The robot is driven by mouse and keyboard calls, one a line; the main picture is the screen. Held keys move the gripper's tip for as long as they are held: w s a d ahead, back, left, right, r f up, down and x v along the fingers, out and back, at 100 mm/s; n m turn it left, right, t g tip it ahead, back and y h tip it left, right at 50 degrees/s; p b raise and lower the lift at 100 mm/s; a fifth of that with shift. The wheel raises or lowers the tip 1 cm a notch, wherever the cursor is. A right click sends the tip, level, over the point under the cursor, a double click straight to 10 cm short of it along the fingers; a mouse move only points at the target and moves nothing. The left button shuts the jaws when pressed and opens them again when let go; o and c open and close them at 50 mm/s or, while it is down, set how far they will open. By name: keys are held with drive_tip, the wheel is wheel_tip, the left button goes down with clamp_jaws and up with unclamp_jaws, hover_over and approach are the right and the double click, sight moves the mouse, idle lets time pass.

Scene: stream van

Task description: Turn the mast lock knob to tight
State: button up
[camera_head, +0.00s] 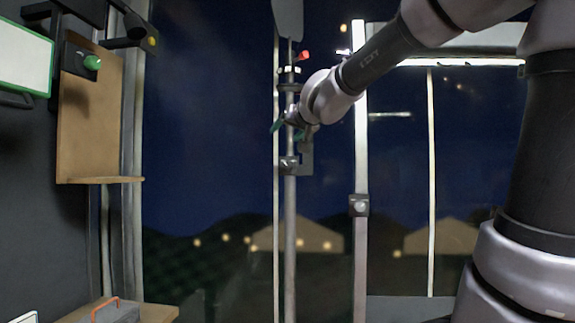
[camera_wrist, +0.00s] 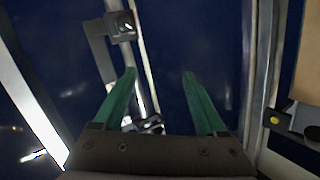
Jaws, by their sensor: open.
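The mast (camera_head: 290,225) is an upright grey pole in the middle of the head view; it runs between my fingers' outlines in the wrist view (camera_wrist: 140,95). A dark clamp block (camera_head: 289,164) with a small pale knob sits on it, below my gripper; it shows at the top of the wrist view (camera_wrist: 122,26). I cannot tell for certain that this is the mast lock knob, nor read its setting. My gripper (camera_head: 287,129), with green fingers, is at the mast above this block. In the wrist view my gripper (camera_wrist: 159,75) is open, with nothing between its fingertips.
A red-ended lever (camera_head: 303,56) is higher on the mast. A knob on a dark plate (camera_head: 359,205) is on the white post to the right. A green button (camera_head: 92,62) and wooden board (camera_head: 90,125) are on the left wall. A bench (camera_head: 160,313) is low left.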

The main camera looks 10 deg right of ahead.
drive_tip(key=w+m+h, duration=0.2)
drive_tip(key=w+h, duration=0.2)
drive_tip(key=w, duration=0.1)
drive_tip(key=g+h, duration=0.3)
approach(288, 164)
drive_tip(key=x, duration=0.9)
drive_tip(key=shift+w+f, duration=0.1)
drive_tip(key=shift+w, duration=0.1)
clamp_jaws()
